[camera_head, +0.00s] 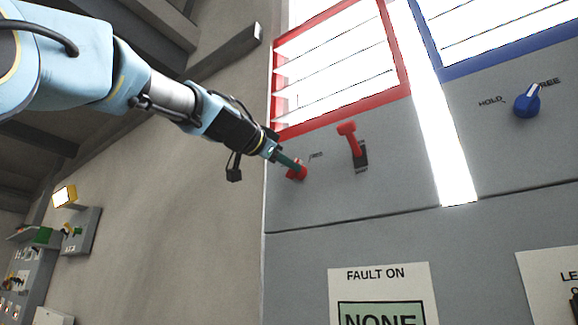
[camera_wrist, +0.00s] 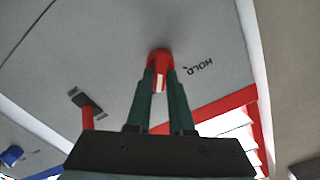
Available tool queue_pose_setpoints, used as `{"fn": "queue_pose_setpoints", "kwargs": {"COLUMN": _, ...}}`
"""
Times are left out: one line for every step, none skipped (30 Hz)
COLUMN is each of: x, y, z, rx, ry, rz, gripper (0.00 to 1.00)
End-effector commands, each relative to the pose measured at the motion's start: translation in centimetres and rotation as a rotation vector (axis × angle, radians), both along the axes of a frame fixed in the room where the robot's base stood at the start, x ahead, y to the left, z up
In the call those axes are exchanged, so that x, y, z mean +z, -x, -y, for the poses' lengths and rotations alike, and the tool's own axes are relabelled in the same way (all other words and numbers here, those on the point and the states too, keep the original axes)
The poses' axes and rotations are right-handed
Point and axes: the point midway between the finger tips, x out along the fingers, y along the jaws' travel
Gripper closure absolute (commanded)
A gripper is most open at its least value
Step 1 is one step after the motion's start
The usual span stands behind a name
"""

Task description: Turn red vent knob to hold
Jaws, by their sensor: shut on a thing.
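The red vent knob (camera_head: 297,174) is on the grey panel below the red-framed louvre window. My gripper (camera_head: 286,163) reaches it from the upper left and hides part of it. In the wrist view, the green fingers of my gripper (camera_wrist: 160,82) are shut on both sides of the red knob (camera_wrist: 158,55). A white mark on the knob shows between the fingers, pointing down the picture. The HOLD label (camera_wrist: 199,67) shows upside down to the right of the knob, apart from the mark. In the head view, a partly legible label (camera_head: 316,155) lies to the knob's upper right.
A red lever (camera_head: 348,140) stands out from its slot right of the knob. A blue knob (camera_head: 527,101) with HOLD and FREE labels is farther right. A FAULT ON sign (camera_head: 380,285) is below. The wall (camera_head: 190,230) at left is bare near the panel.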

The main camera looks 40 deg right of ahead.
Motion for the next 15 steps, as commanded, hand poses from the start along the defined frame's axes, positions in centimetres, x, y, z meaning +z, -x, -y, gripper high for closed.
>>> {"fn": "queue_pose_setpoints", "kwargs": {"x": -0.23, "y": -0.08, "z": 0.0, "rx": 0.001, "ry": 0.008, "rz": -0.031, "gripper": 1.0}}
{"fn": "queue_pose_setpoints", "kwargs": {"x": -0.26, "y": -0.1, "z": 0.01, "rx": 0.001, "ry": 0.013, "rz": -0.054, "gripper": 1.0}}
{"fn": "queue_pose_setpoints", "kwargs": {"x": -0.26, "y": -0.11, "z": 0.0, "rx": 0.001, "ry": 0.022, "rz": -0.087, "gripper": 1.0}}
{"fn": "queue_pose_setpoints", "kwargs": {"x": -0.23, "y": -0.11, "z": 0.0, "rx": 0.001, "ry": 0.029, "rz": -0.113, "gripper": 1.0}}
{"fn": "queue_pose_setpoints", "kwargs": {"x": -0.21, "y": -0.12, "z": -0.01, "rx": 0.001, "ry": 0.036, "rz": -0.14, "gripper": 1.0}}
{"fn": "queue_pose_setpoints", "kwargs": {"x": -0.2, "y": -0.15, "z": -0.02, "rx": 0.001, "ry": 0.046, "rz": -0.177, "gripper": 1.0}}
{"fn": "queue_pose_setpoints", "kwargs": {"x": -0.19, "y": -0.18, "z": -0.04, "rx": 0.001, "ry": 0.053, "rz": -0.204, "gripper": 1.0}}
{"fn": "queue_pose_setpoints", "kwargs": {"x": -0.16, "y": -0.19, "z": -0.04, "rx": 0.001, "ry": 0.061, "rz": -0.232, "gripper": 1.0}}
{"fn": "queue_pose_setpoints", "kwargs": {"x": -0.12, "y": -0.2, "z": -0.06, "rx": 0.001, "ry": 0.07, "rz": -0.268, "gripper": 1.0}}
{"fn": "queue_pose_setpoints", "kwargs": {"x": -0.09, "y": -0.21, "z": -0.06, "rx": 0.001, "ry": 0.078, "rz": -0.295, "gripper": 1.0}}
{"fn": "queue_pose_setpoints", "kwargs": {"x": -0.09, "y": -0.21, "z": -0.05, "rx": 0.0, "ry": 0.085, "rz": -0.323, "gripper": 1.0}}
{"fn": "queue_pose_setpoints", "kwargs": {"x": -0.09, "y": -0.22, "z": -0.06, "rx": 0.001, "ry": 0.094, "rz": -0.361, "gripper": 1.0}}
{"fn": "queue_pose_setpoints", "kwargs": {"x": -0.08, "y": -0.23, "z": -0.05, "rx": 0.0, "ry": 0.101, "rz": -0.389, "gripper": 1.0}}
{"fn": "queue_pose_setpoints", "kwargs": {"x": -0.08, "y": -0.25, "z": -0.06, "rx": 0.0, "ry": 0.108, "rz": -0.416, "gripper": 1.0}}
{"fn": "queue_pose_setpoints", "kwargs": {"x": -0.06, "y": -0.28, "z": -0.06, "rx": 0.0, "ry": 0.118, "rz": -0.454, "gripper": 1.0}}
